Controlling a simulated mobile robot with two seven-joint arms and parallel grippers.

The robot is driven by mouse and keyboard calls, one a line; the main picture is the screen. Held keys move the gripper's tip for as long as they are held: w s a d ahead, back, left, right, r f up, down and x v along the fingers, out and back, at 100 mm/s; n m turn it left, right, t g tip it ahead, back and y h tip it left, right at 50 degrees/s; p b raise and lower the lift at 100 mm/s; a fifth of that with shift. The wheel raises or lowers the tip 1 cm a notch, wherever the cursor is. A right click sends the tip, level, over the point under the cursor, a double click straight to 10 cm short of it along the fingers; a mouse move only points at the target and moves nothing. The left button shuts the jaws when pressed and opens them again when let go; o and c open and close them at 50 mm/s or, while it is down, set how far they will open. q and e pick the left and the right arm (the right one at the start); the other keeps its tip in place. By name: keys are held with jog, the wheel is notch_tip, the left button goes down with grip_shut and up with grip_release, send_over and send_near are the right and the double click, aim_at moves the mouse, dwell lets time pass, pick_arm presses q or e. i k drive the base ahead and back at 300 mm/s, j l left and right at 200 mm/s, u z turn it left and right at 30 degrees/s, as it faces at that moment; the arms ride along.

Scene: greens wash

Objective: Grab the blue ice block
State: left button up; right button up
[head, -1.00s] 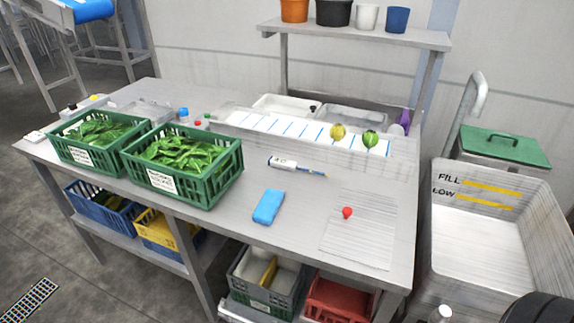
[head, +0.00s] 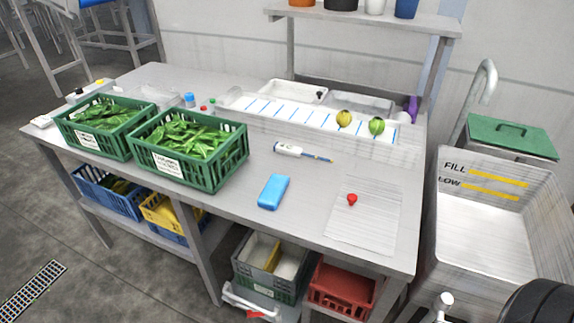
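The blue ice block (head: 273,191) is a flat, rounded, bright blue block. It lies on the grey worktable (head: 225,222) near its front edge, right of the green crates, with nothing touching it. Neither of my grippers shows in the head view.
Two green crates of leafy greens (head: 190,165) (head: 72,135) stand left of the block. A white pen-like tool (head: 288,149) lies behind it. A red item (head: 352,199) rests on a pale sheet (head: 375,230) to the right. A white tub (head: 485,235) stands beyond the table's right end.

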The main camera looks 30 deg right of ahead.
aim_at(270, 199)
jog(key=i+j+z, duration=0.1)
jog(key=z, duration=0.35)
jog(key=j+z, duration=0.2)
jog(key=z, duration=0.2)
jog(key=j+z, duration=0.2)
jog(key=z, duration=0.25)
jog(key=j+z, duration=0.4)
jog(key=j, duration=0.5)
